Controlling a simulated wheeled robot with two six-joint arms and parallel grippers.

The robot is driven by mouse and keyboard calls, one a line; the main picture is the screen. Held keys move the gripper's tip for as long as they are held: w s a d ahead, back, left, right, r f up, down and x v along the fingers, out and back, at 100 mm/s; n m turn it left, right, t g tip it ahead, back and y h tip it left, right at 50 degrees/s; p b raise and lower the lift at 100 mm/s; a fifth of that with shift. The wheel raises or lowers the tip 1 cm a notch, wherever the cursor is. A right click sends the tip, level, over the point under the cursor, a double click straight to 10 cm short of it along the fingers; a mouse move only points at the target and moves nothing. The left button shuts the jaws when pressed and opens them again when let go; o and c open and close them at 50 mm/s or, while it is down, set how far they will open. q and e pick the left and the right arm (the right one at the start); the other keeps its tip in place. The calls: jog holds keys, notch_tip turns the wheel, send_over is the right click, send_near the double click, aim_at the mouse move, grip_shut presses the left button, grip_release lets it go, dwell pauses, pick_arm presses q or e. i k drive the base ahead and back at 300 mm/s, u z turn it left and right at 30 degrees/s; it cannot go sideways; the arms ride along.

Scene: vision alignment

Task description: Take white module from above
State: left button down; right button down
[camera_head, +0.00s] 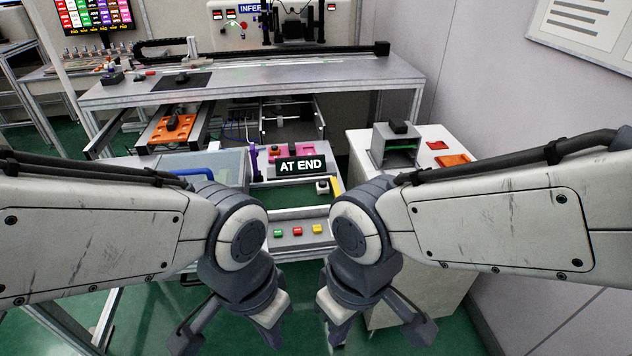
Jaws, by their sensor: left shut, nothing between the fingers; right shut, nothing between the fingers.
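A panel with green, red and yellow buttons (298,231) lies between my arms. A pink fixture (284,152) is behind the sign. A grey box device (394,148) and orange plates stand on the right cabinet (425,185). A long grey bench (250,84) crosses the back.

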aim_at(322, 187)
jog(key=k, duration=0.6)
jog(key=z, duration=0.45)
jog(key=i, duration=1.85)
jog(key=u, duration=0.6)
